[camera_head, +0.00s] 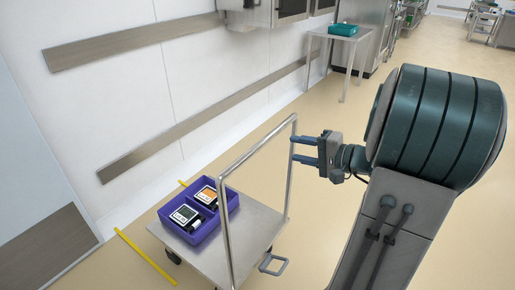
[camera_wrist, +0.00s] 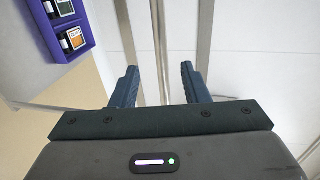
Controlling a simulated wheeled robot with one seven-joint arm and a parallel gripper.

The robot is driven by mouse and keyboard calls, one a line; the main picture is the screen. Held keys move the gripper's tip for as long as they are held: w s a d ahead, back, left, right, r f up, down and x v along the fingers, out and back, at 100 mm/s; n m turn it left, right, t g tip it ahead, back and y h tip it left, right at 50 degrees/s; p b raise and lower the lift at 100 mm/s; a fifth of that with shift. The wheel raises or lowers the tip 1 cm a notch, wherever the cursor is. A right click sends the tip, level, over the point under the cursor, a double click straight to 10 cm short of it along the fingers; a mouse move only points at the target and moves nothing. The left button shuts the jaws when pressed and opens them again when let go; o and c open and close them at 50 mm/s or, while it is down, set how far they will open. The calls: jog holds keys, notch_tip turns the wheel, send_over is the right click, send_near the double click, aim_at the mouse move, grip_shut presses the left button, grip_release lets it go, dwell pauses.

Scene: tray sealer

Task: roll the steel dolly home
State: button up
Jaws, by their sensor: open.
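The steel dolly (camera_head: 255,222) stands on the floor near the wall, with a flat deck and a tall tube push handle (camera_head: 224,215). A purple tray (camera_head: 203,240) with two labelled items in it sits on the deck. My gripper (camera_head: 292,150) is open, its two blue fingers pointing left at the handle's upper right corner. In the wrist view the gripper (camera_wrist: 160,82) has its fingers apart, and a steel tube (camera_wrist: 160,50) runs between them in the picture. I cannot tell whether either finger touches the tube.
Yellow floor tape (camera_head: 146,258) lies left of the dolly, by the white wall (camera_head: 120,110) with its steel rails. A small steel table (camera_head: 338,38) with a teal tray stands at the back. The floor (camera_head: 420,50) to the back right is clear.

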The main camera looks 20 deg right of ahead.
aim_at(267, 142)
jog(key=x, duration=1.3)
jog(key=shift+w+a+b, duration=0.1)
jog(key=shift+w+b, duration=0.3)
grip_shut()
